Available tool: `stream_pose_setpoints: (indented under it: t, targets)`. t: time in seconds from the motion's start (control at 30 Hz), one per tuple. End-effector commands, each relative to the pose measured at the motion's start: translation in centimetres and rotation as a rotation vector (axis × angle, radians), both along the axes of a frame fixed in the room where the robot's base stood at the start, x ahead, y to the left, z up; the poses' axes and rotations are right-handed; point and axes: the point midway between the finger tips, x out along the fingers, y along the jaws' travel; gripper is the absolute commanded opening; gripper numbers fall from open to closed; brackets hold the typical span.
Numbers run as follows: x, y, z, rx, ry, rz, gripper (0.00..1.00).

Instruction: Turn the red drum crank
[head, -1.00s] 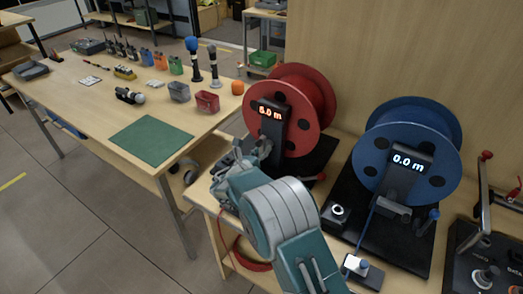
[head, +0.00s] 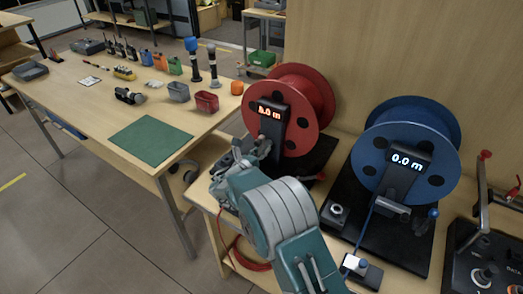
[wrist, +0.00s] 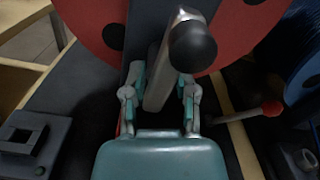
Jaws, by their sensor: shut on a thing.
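The red drum (head: 315,95) stands on a black base at the table's back left, with a lit display (head: 270,109) whose first digit is not clear. In the wrist view the red drum (wrist: 95,30) fills the top. Its crank shows as a grey metal arm (wrist: 158,85) with a black knob (wrist: 193,45). My gripper (wrist: 158,98) has a finger on each side of the crank arm and is shut on it. In the head view my gripper (head: 250,152) is at the drum's front left, and my own arm hides most of the crank.
A blue drum (head: 415,125) reading 0.0 m stands to the right, with a control box (head: 361,270) in front. A red-knobbed lever (wrist: 255,110) is close on the right in the wrist view. A red cable (head: 250,262) hangs below the table edge.

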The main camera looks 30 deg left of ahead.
Motion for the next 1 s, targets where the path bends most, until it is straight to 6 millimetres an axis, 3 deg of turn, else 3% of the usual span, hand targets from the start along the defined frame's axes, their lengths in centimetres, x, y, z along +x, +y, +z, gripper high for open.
stream_pose_setpoints:
  t: [0.47,0.5,0.53,0.87,1.0]
  targets:
    - [-0.12,0.37,0.13,0.001,-0.001,0.010,0.00]
    - [-0.12,0.37,0.13,0.001,-0.001,0.010,0.50]
    - [-0.12,0.37,0.14,0.001,-0.001,0.010,0.60]
    - [-0.08,-0.03,0.18,0.002,-0.001,0.004,0.60]
    - [-0.98,0.07,0.25,0.002,0.000,0.005,0.60]
